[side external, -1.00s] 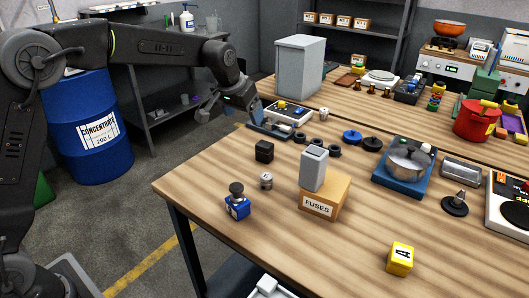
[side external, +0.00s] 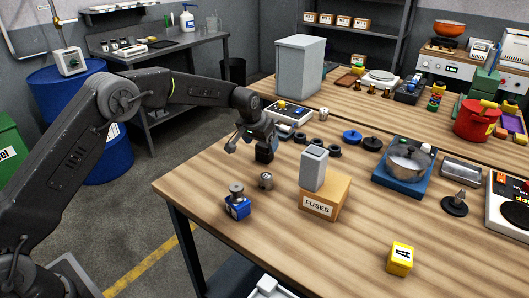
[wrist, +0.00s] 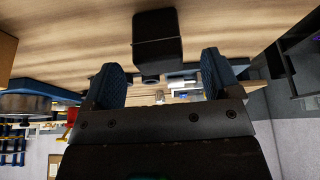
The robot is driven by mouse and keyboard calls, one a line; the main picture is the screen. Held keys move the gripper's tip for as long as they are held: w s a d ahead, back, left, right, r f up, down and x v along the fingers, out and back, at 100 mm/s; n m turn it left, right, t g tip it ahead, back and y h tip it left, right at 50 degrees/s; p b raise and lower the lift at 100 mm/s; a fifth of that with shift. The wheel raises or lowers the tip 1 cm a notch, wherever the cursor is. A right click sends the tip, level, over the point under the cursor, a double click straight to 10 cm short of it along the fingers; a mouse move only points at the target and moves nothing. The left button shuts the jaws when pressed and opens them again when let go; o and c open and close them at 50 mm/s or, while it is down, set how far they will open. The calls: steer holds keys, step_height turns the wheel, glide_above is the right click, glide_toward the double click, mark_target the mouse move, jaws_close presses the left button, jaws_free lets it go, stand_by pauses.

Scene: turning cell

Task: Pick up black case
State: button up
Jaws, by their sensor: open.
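The black case (side external: 264,154) is a small dark box on the wooden table, near its left edge. In the side external view my gripper (side external: 264,140) is right over it and partly covers its top. In the wrist view the black case (wrist: 157,40) lies ahead of the two blue-padded fingers, between their lines. My gripper (wrist: 162,68) is open, with the fingers wide apart and nothing held. Whether the fingertips reach past the case's sides cannot be told.
A small metal cylinder (side external: 265,181) stands close in front of the case. A blue block with a knob (side external: 237,205) and a FUSES box (side external: 323,197) with a grey piece on top are nearby. Dark rings (side external: 318,143) lie behind right. The front tabletop is mostly clear.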

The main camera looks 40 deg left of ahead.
mark_target(262, 145)
steer(key=x, duration=0.4)
steer(key=shift+f, duration=0.45)
steer(key=c, duration=1)
steer(key=shift+c, duration=0.4)
steer(key=shift+r, duration=0.15)
